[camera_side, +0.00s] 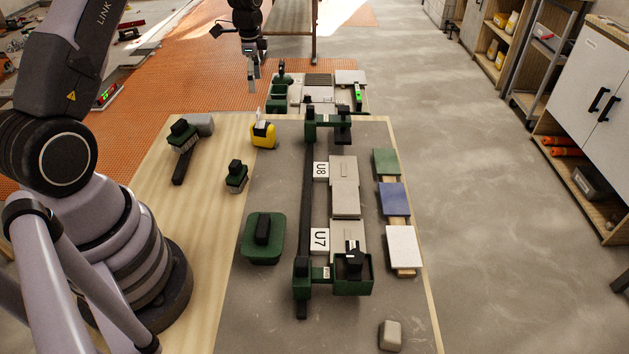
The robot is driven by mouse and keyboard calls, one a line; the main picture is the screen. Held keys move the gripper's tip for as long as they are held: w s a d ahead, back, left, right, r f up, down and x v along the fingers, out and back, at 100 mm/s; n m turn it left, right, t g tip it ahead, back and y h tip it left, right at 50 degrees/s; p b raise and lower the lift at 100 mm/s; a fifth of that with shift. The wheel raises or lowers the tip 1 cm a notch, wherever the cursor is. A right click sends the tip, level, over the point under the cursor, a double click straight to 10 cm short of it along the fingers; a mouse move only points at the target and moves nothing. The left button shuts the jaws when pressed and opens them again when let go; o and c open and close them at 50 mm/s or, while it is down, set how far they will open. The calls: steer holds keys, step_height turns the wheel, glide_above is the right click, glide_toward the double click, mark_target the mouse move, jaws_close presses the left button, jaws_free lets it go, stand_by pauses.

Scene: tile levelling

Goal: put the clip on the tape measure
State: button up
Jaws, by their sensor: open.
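The yellow tape measure (264,136) stands near the far edge of the worktable, left of the long dark rail. It has a pale piece at its top. A small dark green block with a black top (236,178) stands nearer, to its left; I cannot tell for sure whether this is the clip. My gripper (253,86) is at the top of the view, beyond the table's far edge and above the orange tiled floor. It is open, apart from the tape measure, and no held object can be made out.
Coloured pads (394,199) lie right. A black-handled tool (183,138) lies far left. The front left tabletop is clear.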

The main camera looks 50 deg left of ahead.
steer(key=s+d+r+n+t, duration=0.1)
steer(key=s+d+r+n, duration=0.1)
steer(key=s+d+r, duration=0.6)
steer(key=s+d+r+n+t, duration=0.1)
steer(key=d+r+n, duration=0.15)
steer(key=r, duration=0.95)
steer(key=s+d+r+n+t, duration=0.1)
steer(key=s+d, duration=0.3)
steer(key=s, duration=0.6)
steer(key=s+d+r+n+t, duration=0.2)
steer(key=s+d, duration=0.3)
steer(key=s, duration=0.5)
steer(key=shift+n+t, duration=0.3)
steer(key=shift+n, duration=0.45)
